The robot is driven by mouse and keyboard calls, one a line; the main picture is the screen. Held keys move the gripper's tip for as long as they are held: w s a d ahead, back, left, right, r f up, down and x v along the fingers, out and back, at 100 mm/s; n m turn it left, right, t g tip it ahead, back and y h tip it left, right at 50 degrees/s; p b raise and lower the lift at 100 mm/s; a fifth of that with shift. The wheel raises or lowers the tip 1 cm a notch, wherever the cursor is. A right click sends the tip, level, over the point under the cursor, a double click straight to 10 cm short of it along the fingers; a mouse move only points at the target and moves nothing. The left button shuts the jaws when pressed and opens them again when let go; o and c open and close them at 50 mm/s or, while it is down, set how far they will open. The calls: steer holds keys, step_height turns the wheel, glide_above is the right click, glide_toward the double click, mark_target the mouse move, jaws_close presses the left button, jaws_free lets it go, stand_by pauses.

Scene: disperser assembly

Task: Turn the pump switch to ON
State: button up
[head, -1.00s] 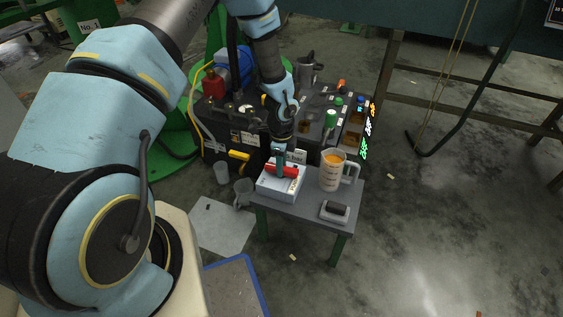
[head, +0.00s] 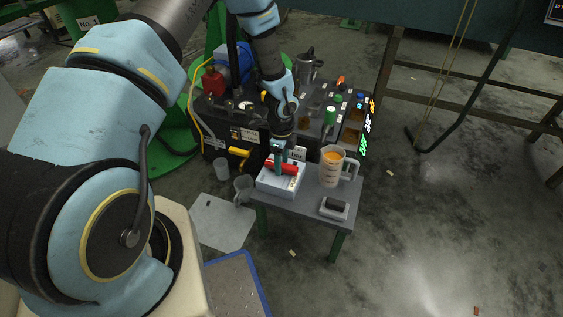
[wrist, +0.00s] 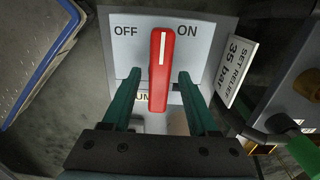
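The pump switch is a red lever (wrist: 161,70) with a white line, on a light box face (wrist: 205,45) in the wrist view. OFF is printed at its left and ON at its right. The white line points up between the labels, leaning slightly toward ON. My gripper (wrist: 159,76) is open, with one green finger on each side of the lever and visible gaps to it. In the head view, the lever (head: 290,169) and switch box (head: 267,182) sit on a small grey table, with my gripper (head: 279,169) over them. Lettering below the lever is partly hidden.
A measuring jug (head: 331,175) with orange contents stands right of the box. A small dark-topped device (head: 335,208) lies at the table's front right. A dark machine (head: 222,125) with knobs and lit displays stands behind. A "SET RELIEF 35 bar" label (wrist: 236,67) is beside the switch.

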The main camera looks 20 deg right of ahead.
step_height(320, 180, up, 11)
steer(key=p, duration=0.1)
steer(key=shift+p, duration=0.4)
steer(key=shift+f, duration=0.15)
stand_by(0.4)
steer(key=w+a+r+n, duration=0.3)
steer(key=a+r+n, duration=0.35)
steer(key=a, duration=0.25)
steer(key=s+a+r+n+t, duration=0.1)
steer(key=s+a+r+n, duration=0.2)
steer(key=a+r+n, duration=0.7)
steer(key=s+a+r+n+t, duration=0.1)
steer(key=s+a+r+n, duration=0.3)
steer(key=a+r+n, duration=0.5)
step_height(320, 180, up, 18)
steer(key=a+p, duration=0.2)
steer(key=p, duration=1.9)
steer(key=shift+s+a, duration=0.15)
steer(key=shift+a, duration=0.2)
